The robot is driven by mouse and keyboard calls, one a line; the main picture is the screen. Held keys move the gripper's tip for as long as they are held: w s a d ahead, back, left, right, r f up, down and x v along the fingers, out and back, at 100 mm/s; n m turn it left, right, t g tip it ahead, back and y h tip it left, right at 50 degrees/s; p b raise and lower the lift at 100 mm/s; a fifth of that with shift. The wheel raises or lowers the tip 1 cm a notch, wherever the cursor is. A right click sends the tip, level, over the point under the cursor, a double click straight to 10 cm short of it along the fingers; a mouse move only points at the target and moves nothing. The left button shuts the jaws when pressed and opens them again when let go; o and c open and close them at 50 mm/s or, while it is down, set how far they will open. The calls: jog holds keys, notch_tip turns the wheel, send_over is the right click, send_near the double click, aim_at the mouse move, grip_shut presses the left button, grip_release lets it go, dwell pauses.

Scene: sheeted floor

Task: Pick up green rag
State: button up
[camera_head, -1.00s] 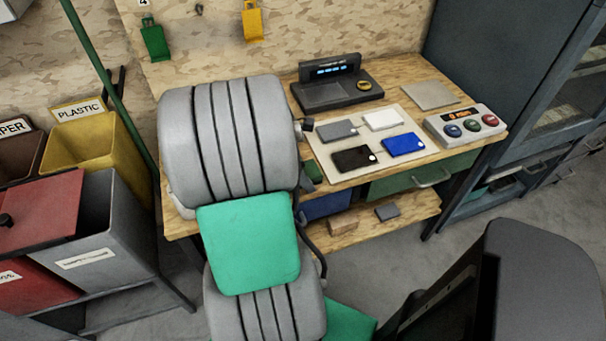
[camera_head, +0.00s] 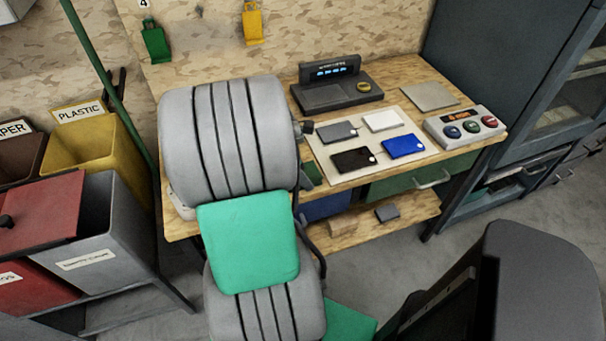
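No cloth is clearly recognisable as the green rag. A dark green piece (camera_head: 311,174) shows at the workbench's front left edge, partly hidden behind my grey arm; I cannot tell if it is cloth. A flat green item (camera_head: 155,39) hangs on the back wall at upper left, left of a similar yellow one (camera_head: 253,23). The large teal panels in the middle and at the bottom appear to be part of my arm. I see no gripper fingers in this view.
The wooden workbench (camera_head: 405,78) holds a mat (camera_head: 318,146) with several small flat boxes, a display device (camera_head: 332,85) and a button box (camera_head: 465,127). Bins (camera_head: 92,145) stand at left, a dark cabinet (camera_head: 490,75) at right.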

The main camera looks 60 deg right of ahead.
aim_at(306, 171)
jog(key=c, duration=0.6)
jog(key=shift+r, duration=0.25)
notch_tip(306, 171, up, 3)
jog(key=shift+d+f, duration=0.1)
jog(key=w+a+r+p, duration=0.1)
jog(key=a+r, duration=0.2)
jog(key=a, duration=0.1)
jog(key=w+a+r, duration=0.1)
jog(key=a+r, duration=0.2)
jog(key=a, duration=0.2)
jog(key=w+a+r+p, duration=0.1)
jog(key=w+a+r, duration=0.1)
jog(key=a+r, duration=0.2)
jog(key=shift+a+p, duration=0.3)
jog(key=shift+p, duration=0.05)
